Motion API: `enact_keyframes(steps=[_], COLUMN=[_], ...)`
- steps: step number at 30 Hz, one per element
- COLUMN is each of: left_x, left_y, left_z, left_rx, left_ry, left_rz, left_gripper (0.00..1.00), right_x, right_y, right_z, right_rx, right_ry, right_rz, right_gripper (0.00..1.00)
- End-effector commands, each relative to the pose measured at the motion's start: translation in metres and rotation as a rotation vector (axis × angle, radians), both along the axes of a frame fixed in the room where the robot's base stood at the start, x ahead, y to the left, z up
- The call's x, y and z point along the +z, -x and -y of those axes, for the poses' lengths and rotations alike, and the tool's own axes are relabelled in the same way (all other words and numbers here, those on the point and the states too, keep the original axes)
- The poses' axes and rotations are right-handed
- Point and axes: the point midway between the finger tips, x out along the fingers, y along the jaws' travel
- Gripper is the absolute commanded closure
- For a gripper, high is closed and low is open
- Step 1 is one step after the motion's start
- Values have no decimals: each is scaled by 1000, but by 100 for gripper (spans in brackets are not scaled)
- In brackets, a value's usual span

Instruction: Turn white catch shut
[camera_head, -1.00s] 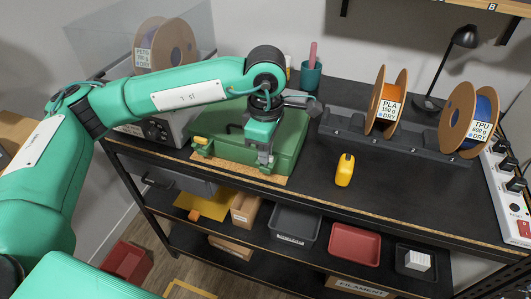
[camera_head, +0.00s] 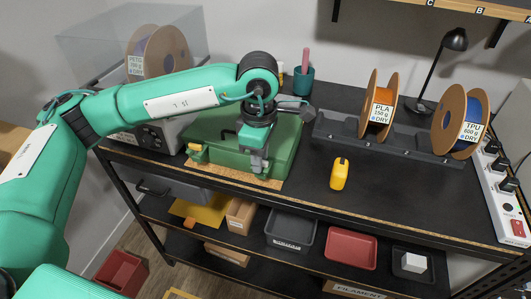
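The green case (camera_head: 284,135) stands closed on the bench, left of the middle. A yellow catch (camera_head: 196,150) sits at the left end of its front. My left gripper (camera_head: 257,163) points down at the right part of the case's front. Its grey fingers are at the front edge, and whether they touch the case I cannot tell. I cannot make out the white catch; the gripper covers that part of the front. The finger gap is too small to read. My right gripper is not in view.
A yellow bottle (camera_head: 340,173) stands on the bench right of the case. Behind it is a dark rack (camera_head: 335,128) with an orange spool (camera_head: 378,105) and a blue spool (camera_head: 461,122). A teal cup (camera_head: 303,80) stands behind the case. The bench's front right is clear.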

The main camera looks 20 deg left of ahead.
Motion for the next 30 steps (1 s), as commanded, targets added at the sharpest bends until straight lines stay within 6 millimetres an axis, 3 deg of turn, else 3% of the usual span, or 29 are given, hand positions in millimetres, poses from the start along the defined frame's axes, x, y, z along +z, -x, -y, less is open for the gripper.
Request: enact_keyframes(steps=[11,30], left_x=[3,6], left_y=[-1,0], left_z=[-1,0], left_rx=[-33,-487], left_ry=[-1,-2], left_rz=[2,0], left_gripper=[67,67], right_x=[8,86], right_y=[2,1], right_z=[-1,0], right_rx=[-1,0], right_ry=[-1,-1], right_rz=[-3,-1], right_gripper=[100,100])
